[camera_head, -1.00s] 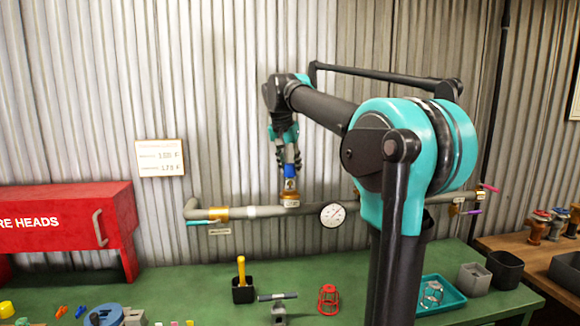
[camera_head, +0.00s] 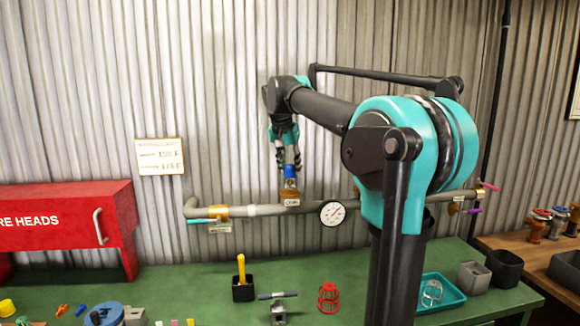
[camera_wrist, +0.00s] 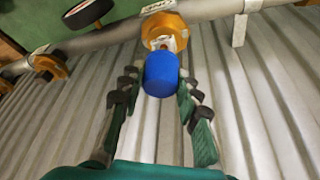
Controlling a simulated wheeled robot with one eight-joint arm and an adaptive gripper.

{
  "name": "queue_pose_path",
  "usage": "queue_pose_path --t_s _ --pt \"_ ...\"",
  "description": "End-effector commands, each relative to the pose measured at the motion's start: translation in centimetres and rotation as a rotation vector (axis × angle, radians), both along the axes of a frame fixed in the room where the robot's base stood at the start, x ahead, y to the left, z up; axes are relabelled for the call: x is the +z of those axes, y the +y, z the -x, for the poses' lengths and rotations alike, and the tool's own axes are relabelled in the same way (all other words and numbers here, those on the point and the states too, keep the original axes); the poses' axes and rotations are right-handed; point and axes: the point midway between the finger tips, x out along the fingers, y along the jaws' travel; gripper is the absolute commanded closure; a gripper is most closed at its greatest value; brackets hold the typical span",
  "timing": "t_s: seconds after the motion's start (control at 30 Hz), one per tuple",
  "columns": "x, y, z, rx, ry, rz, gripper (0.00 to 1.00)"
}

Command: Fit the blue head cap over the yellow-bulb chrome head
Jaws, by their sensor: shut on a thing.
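The blue head cap (camera_head: 290,171) is between the fingers of my gripper (camera_head: 289,163), above the brass fitting (camera_head: 290,194) on the grey pipe. In the wrist view the cap (camera_wrist: 161,74) shows as a blue cylinder. My gripper (camera_wrist: 154,92) is shut on it, with dark finger pads at either side. The cap is in line with the brass fitting (camera_wrist: 165,26). A small pale metal part of the head (camera_wrist: 165,43) shows between cap and fitting. The rest of the head and its bulb are hidden, so I cannot tell how far the cap covers it.
The pipe (camera_head: 255,211) runs along the corrugated wall, with a round gauge (camera_head: 333,213) right of the fitting. A red cabinet (camera_head: 65,222) stands at left. On the green bench are a black holder (camera_head: 243,292), a red cage (camera_head: 328,297) and a teal tray (camera_head: 456,296).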

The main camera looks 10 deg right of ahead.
Motion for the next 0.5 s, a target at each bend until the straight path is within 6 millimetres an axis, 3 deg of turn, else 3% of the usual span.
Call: queue_pose_path --t_s 0.5 --pt "-1.2 0.0 0.0 0.0 0.0 0.0 0.77"
